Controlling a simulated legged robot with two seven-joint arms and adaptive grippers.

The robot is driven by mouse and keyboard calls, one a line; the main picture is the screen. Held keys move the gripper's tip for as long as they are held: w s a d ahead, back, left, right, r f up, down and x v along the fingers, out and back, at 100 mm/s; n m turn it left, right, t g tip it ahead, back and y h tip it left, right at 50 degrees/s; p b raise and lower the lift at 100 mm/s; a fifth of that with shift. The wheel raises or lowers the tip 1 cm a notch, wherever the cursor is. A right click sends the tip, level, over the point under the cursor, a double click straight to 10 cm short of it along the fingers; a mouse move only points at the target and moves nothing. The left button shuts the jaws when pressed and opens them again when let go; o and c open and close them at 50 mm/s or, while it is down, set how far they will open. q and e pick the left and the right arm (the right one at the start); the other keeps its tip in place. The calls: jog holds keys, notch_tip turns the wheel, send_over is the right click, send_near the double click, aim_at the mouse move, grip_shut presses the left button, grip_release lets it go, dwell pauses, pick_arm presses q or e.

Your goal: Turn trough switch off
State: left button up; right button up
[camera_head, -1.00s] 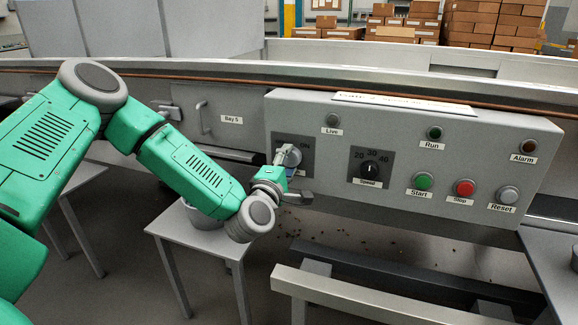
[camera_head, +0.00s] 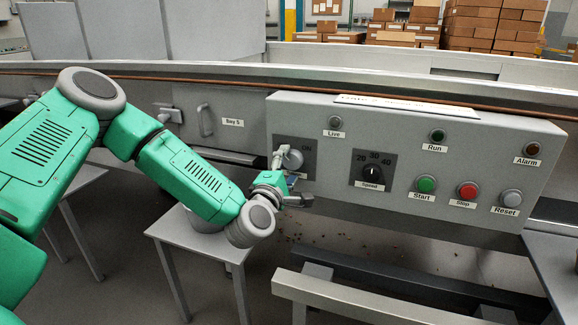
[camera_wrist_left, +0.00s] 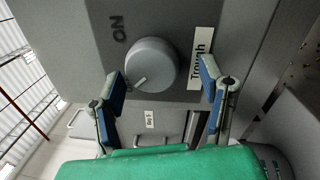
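The trough switch is a round grey knob (camera_head: 294,160) on a dark plate at the left end of the control panel (camera_head: 330,215). It also shows in the left wrist view as a knob (camera_wrist_left: 152,64) with a pale pointer mark near its lower-left rim. The word ON is printed beside it, and a "Trough" label (camera_wrist_left: 201,58) is on its other side. My left gripper (camera_head: 286,180) is at the knob's lower left in the head view. In the left wrist view the gripper (camera_wrist_left: 163,88) is open, its blue-padded fingers apart with nothing between the pads. My right gripper is out of view.
The panel also holds a Speed dial (camera_head: 372,173), a green Start button (camera_head: 426,184), a red Stop button (camera_head: 467,190) and a Reset button (camera_head: 511,198). A small grey table (camera_head: 200,240) stands below my left arm. Rails (camera_head: 370,300) run below the panel.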

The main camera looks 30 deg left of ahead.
pick_arm(q)
jog(key=shift+r, duration=0.1)
jog(key=shift+s+d, duration=0.15)
jog(key=shift+s, duration=0.1)
jog(key=v, duration=1.1)
jog(key=shift+s, duration=0.2)
jog(key=shift+f, duration=0.25)
